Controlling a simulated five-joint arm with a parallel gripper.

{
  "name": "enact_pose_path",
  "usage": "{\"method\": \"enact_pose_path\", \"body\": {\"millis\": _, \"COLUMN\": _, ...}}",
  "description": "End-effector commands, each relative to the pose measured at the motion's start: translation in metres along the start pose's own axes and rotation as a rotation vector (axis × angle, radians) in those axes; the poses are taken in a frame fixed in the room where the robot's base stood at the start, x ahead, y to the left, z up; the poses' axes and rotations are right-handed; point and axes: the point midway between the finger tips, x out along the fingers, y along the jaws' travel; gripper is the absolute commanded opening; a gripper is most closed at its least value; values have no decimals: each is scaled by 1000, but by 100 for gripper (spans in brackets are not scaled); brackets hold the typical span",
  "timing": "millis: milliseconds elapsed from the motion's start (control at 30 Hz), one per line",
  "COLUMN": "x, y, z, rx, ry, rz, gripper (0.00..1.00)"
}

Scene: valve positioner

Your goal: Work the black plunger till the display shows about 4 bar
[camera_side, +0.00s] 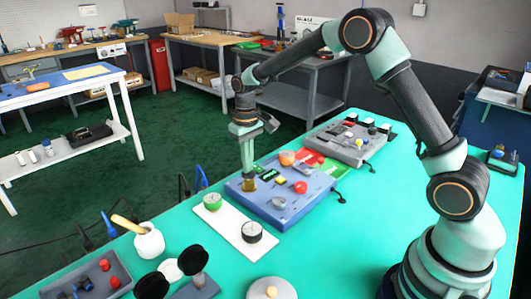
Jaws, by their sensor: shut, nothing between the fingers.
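My gripper (249,184) points straight down, shut and empty, at the left part of a blue panel box (262,208). Its tips are at or just above the panel top; I cannot tell whether they touch. A small dark display (267,173) sits on the panel just right of the gripper; its reading is too small to make out. I cannot pick out the black plunger with certainty; the gripper hides the spot beneath its tips. A red knob (300,187) and a grey round part (279,203) are on the panel's right and front.
A white board (231,222) with a green-topped and a black-topped round part (252,232) lies in front of the panel. A grey box with buttons (345,143) stands behind right. A white jar (149,242), black lids and a grey tray (75,280) are at front left.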

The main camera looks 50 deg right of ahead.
Motion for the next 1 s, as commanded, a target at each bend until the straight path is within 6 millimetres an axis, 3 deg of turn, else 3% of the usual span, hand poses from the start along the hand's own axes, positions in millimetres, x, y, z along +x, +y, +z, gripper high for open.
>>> {"method": "enact_pose_path", "body": {"millis": 433, "x": 2, "y": 0, "z": 1, "rx": 0, "ry": -2, "rz": 0, "gripper": 0}}
{"method": "enact_pose_path", "body": {"millis": 1000, "x": -26, "y": 0, "z": 0, "rx": 0, "ry": -1, "rz": 0, "gripper": 0}}
